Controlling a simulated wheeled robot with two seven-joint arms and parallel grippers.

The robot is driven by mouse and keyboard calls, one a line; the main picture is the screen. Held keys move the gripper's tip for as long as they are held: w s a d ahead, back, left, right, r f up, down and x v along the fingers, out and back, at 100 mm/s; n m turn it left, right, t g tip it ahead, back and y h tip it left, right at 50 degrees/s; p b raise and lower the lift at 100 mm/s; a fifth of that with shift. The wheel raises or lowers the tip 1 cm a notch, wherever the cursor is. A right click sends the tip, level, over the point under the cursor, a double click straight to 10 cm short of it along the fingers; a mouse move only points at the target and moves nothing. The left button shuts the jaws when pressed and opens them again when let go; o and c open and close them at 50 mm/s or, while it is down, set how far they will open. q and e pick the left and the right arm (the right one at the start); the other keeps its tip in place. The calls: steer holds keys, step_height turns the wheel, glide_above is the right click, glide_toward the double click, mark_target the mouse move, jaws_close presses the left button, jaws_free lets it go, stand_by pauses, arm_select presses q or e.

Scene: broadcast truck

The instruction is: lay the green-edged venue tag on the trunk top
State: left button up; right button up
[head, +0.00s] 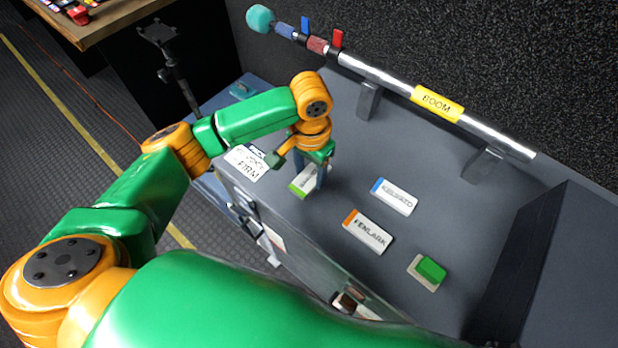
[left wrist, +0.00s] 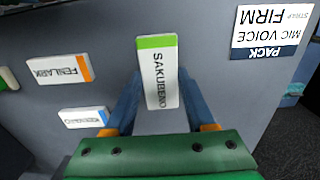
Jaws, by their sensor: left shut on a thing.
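The green-edged venue tag (head: 305,181) is a white block with one green end, partly hidden behind my fingers in the head view. In the left wrist view the tag (left wrist: 157,75) reads SAKUBEKO and sits between the two blue fingers. My left gripper (head: 310,184) points down and is shut on it, over the left part of the grey trunk top (head: 445,205). I cannot tell whether the tag touches the surface or hangs just above it. My right gripper is not in view.
A blue-edged tag (head: 394,196), an orange-edged FENLARK tag (head: 368,232) and a green block (head: 431,269) on a pale base lie to the right. A PACK card (head: 246,163) lies at the left. A boom pole (head: 390,84) rests on brackets behind.

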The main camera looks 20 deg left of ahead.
mark_target(309, 175)
arm_select(q)
steer(key=shift+w+a+f, duration=0.1)
steer(key=shift+f, duration=0.8)
steer(key=shift+w+a+f, duration=0.1)
steer(key=shift+f, duration=0.8)
steer(key=o, duration=1.3)
steer(key=shift+f, duration=0.1)
steer(key=shift+o, duration=0.2)
step_height(309, 175, up, 12)
steer(key=shift+p, duration=0.4)
steer(key=shift+s, duration=0.1)
